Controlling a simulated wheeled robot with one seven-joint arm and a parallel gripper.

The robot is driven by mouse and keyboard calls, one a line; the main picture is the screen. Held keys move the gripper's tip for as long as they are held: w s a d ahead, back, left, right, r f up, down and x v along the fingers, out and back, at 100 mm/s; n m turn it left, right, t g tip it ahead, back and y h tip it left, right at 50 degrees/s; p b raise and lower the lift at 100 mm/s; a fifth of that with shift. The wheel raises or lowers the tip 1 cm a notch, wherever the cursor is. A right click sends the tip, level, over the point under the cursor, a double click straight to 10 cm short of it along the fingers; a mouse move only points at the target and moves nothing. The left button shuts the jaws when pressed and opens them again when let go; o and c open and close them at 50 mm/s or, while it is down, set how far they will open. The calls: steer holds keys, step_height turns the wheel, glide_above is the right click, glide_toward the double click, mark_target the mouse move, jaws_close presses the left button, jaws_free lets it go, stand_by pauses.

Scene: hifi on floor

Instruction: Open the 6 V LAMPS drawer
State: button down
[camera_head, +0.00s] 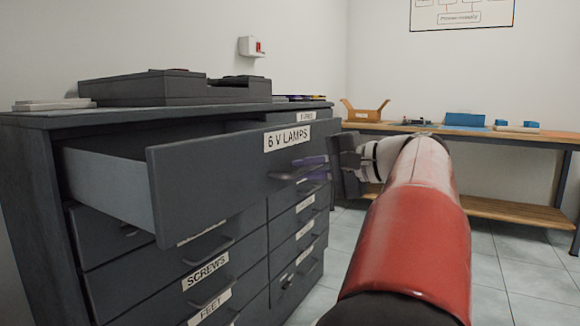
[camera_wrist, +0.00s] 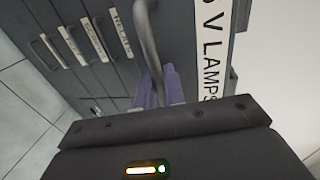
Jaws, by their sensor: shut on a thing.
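The 6 V LAMPS drawer (camera_head: 225,175) is the wide top drawer of a dark grey cabinet. It stands pulled well out, and its side wall and part of its inside show in the head view. Its white label (camera_head: 287,138) is on the front, and the label also shows in the wrist view (camera_wrist: 211,50). My gripper (camera_head: 312,168) is at the right part of the drawer front, with its purple fingers shut on the drawer's handle (camera_head: 287,175). In the wrist view the fingers (camera_wrist: 158,88) meet the curved handle (camera_wrist: 147,45).
Below are shut drawers labelled SCREWS (camera_head: 205,272) and FEET (camera_head: 210,306), with protruding handles. A grey case (camera_head: 175,90) lies on the cabinet top. A wooden workbench (camera_head: 480,131) stands at the back right. Tiled floor (camera_head: 510,255) is clear at the right.

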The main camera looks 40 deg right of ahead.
steer(key=shift+s+d, duration=0.1)
steer(key=shift+s, duration=0.2)
steer(key=c, duration=1.6)
jaws_free()
steer(key=shift+o, duration=0.2)
steer(key=p+v, duration=0.1)
steer(key=v, duration=0.7)
